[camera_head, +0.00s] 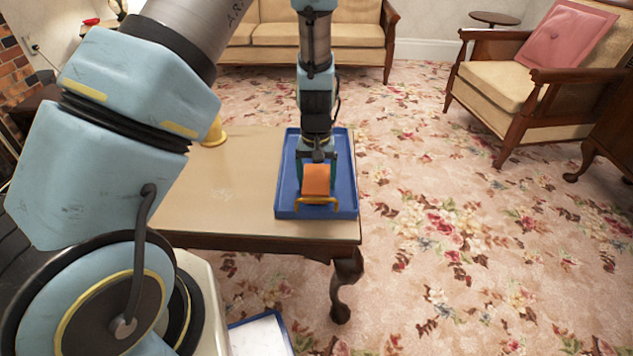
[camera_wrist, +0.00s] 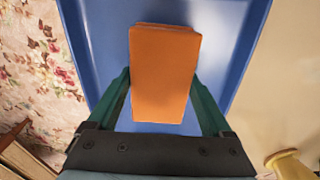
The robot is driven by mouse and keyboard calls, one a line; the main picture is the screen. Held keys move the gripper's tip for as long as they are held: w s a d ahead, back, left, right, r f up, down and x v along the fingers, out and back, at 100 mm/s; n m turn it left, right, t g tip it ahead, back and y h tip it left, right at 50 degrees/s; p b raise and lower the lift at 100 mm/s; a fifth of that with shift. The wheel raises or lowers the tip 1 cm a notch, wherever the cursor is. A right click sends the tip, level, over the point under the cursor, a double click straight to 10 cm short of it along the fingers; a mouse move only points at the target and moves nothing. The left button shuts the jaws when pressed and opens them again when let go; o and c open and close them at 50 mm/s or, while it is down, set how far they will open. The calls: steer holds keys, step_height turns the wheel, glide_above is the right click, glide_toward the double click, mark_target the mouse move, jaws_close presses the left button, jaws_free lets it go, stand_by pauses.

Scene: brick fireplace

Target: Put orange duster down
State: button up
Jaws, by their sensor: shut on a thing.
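The orange duster (camera_head: 316,181) is an orange block with a yellow-orange handle-like bar at its near end in the head view. It also shows between the fingers in the wrist view (camera_wrist: 164,75). My gripper (camera_head: 317,158) is shut on it, with a green finger on each side. The duster is over the blue tray (camera_head: 285,205), inside its rim as seen from above. I cannot tell whether its underside touches the tray floor. The tray also fills the middle of the wrist view (camera_wrist: 225,40).
The tray lies at the right end of a wooden table (camera_head: 215,205). A yellow object (camera_head: 215,132) stands on the table to the left. Another blue-edged tray (camera_head: 258,335) is low at the front. An armchair (camera_head: 545,75) and a sofa (camera_head: 330,33) stand beyond open carpet.

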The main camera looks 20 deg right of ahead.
mark_target(316, 178)
steer(key=shift+f, duration=0.3)
steer(key=o, duration=1.2)
steer(key=shift+o, duration=0.2)
step_height(316, 178, up, 12)
steer(key=p, duration=0.2)
steer(key=w+a+r+n, duration=0.1)
steer(key=a+r, duration=0.2)
steer(key=a, duration=0.6)
steer(key=w+a+r+n, duration=0.1)
steer(key=a+r, duration=0.3)
steer(key=a, duration=0.4)
steer(key=s+a+r+n, duration=0.1)
steer(key=s+a, duration=0.2)
steer(key=a, duration=0.3)
steer(key=s+a+r+t, duration=0.1)
steer(key=s+a+r, duration=0.1)
steer(key=a, duration=0.5)
steer(key=shift+s+r+n+t, duration=0.15)
steer(key=shift+s+n+t, duration=0.15)
steer(key=shift+s+n, duration=0.15)
steer(key=shift+a+r, duration=0.1)
